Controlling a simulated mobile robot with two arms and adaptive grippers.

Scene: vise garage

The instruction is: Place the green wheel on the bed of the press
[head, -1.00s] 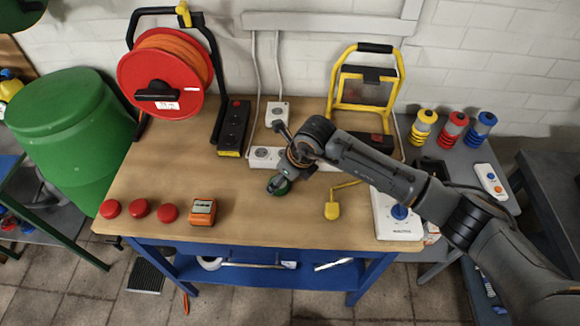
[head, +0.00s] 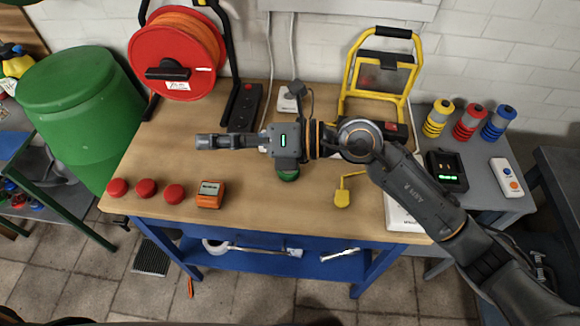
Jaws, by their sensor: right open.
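A small green round object (head: 289,175), which looks like the green wheel, rests on the wooden workbench (head: 255,218) near its middle. Most of it is hidden behind the body of my right gripper. My right gripper (head: 203,141) is above the bench with its fingers pointing left, away from the green object. It is open, and nothing shows between its fingers. My left gripper is not in view. I cannot make out a press in this view.
Red buttons (head: 146,188) and an orange meter (head: 210,194) sit at the front left. A cable reel (head: 178,52) and yellow work lamp (head: 381,72) stand at the back. A yellow item (head: 342,198) lies right of the green object. The left-middle bench is clear.

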